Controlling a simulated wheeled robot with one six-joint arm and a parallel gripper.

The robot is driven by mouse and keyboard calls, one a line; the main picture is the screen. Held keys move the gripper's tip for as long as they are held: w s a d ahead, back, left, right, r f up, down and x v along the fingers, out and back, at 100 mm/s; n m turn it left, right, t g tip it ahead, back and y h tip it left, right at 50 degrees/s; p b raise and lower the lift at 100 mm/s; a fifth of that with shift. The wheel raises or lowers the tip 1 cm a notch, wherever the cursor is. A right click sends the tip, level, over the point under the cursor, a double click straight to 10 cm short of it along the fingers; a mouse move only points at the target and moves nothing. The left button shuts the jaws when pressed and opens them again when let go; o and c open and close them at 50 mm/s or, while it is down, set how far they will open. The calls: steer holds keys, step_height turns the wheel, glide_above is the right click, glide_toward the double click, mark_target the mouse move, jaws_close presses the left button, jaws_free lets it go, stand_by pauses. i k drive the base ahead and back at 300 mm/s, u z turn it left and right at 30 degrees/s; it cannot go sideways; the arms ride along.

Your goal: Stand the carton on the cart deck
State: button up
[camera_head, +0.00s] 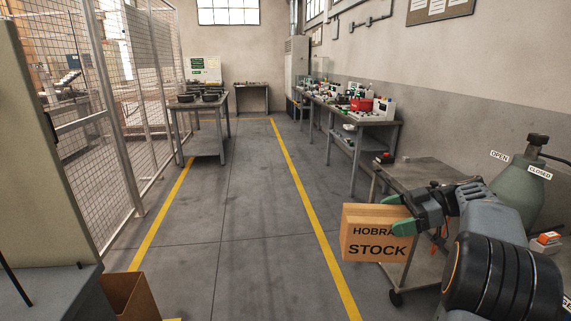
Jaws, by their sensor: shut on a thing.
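The carton (376,246) is a brown box with "HOBRA STOCK" printed on its front. It is upright at the right of the head view. My gripper (397,210) has green fingers and is shut on the carton near its top. The cart (424,178) is a grey metal one on a caster, behind and to the right of the carton. The carton and my arm hide part of the cart, including much of its lower shelf. I cannot tell whether the carton touches the cart.
A green-grey tank (518,190) stands right of the cart, with "OPEN" and "CLOSED" labels by it. A long workbench (352,116) with clutter lines the right wall. An open brown box (130,297) is at lower left. The aisle between the yellow lines is clear.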

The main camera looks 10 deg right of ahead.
mark_target(428, 176)
steer(key=u, duration=0.05)
steer(key=i, duration=1.85)
steer(key=z, duration=0.75)
steer(key=i, duration=1.25)
steer(key=z, duration=1.45)
steer(key=i, duration=0.55)
steer(key=z, duration=0.4)
